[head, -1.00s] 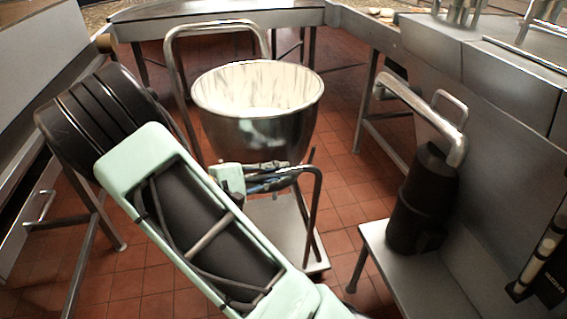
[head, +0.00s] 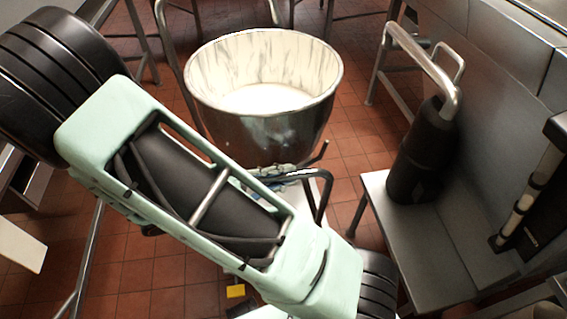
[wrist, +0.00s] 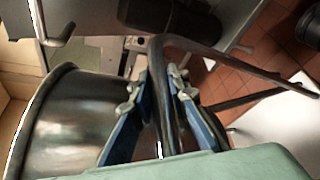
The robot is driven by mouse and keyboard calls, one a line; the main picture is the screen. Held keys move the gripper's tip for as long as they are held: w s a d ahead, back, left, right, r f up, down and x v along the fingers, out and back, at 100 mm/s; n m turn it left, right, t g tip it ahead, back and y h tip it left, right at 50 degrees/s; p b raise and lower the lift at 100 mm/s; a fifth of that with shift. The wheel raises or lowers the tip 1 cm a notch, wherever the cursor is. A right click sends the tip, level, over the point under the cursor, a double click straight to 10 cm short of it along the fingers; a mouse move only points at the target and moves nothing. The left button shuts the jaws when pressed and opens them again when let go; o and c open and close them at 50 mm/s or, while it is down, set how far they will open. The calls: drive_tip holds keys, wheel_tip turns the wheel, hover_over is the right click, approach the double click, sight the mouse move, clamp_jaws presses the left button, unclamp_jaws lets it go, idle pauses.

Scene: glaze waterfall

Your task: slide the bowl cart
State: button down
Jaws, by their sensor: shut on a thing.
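The large steel bowl (head: 255,130), pale inside with white contents, stands upright on the cart. The cart has a dark tube handle (head: 321,190) on its near side and another tall tube behind the bowl. My gripper (head: 282,174) is at the near handle, partly hidden by my pale green arm in the head view. In the wrist view, the blue fingers of my gripper (wrist: 160,110) are on both sides of the dark handle tube (wrist: 166,85), closed on it. The bowl's side (wrist: 65,120) shows just left of the fingers. Most of the cart's platform is hidden by my arm.
A low metal shelf (head: 430,245) with a black cylinder (head: 418,160) stands close on the right, beside a steel counter (head: 510,110). Table legs stand at the back and left. Red tiled floor (head: 350,130) is open around the cart.

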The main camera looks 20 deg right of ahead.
drive_tip(key=shift+s+a, duration=0.15)
drive_tip(key=c, duration=1.8)
unclamp_jaws()
drive_tip(key=shift+c, duration=0.2)
drive_tip(key=v, duration=1.2)
